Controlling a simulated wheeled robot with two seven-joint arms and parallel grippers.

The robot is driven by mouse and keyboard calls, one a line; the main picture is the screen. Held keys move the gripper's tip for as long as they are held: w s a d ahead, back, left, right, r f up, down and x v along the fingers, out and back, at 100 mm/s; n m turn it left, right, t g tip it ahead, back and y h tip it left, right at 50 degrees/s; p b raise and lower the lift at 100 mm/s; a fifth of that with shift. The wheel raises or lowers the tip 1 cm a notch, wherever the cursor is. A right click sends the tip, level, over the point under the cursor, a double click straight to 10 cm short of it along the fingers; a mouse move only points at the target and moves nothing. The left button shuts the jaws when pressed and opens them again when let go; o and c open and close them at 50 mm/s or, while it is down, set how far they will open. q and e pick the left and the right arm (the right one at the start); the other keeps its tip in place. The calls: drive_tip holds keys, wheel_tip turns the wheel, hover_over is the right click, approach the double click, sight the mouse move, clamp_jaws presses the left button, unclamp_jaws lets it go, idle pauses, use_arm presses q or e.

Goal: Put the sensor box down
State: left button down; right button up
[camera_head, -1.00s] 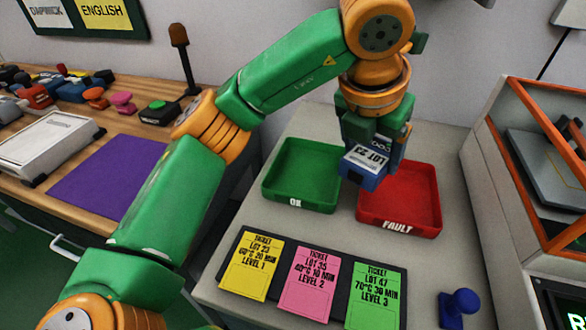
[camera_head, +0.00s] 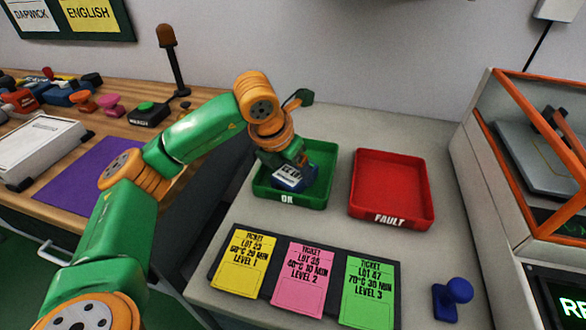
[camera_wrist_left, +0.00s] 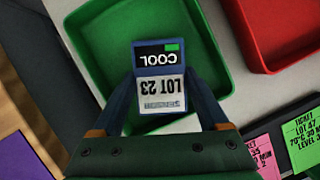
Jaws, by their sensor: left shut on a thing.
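The sensor box (camera_head: 293,178) is blue with a white label. In the left wrist view the sensor box (camera_wrist_left: 160,80) shows "LOT 23" and a dark display reading "COOL" with a green mark. My left gripper (camera_head: 290,165) is shut on it, one finger on each side. The box is over the green OK tray (camera_head: 318,190), within its outline in both views. Whether it touches the tray floor I cannot tell. The red FAULT tray (camera_head: 392,185) is empty, to the right. My right gripper is not in view.
Yellow, pink and green tickets (camera_head: 303,272) lie on a dark board in front of the trays. A blue knobbed object (camera_head: 452,297) stands at front right. An orange-framed machine (camera_head: 530,150) is at the right. A wooden bench with a purple mat (camera_head: 90,180) is at the left.

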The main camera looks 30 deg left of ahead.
use_arm(q)
drive_tip(key=shift+f, duration=0.1)
unclamp_jaws()
drive_tip(key=shift+r, duration=0.2)
drive_tip(key=p+v, duration=0.1)
drive_tip(key=v, duration=1.1)
drive_tip(key=shift+p, duration=0.3)
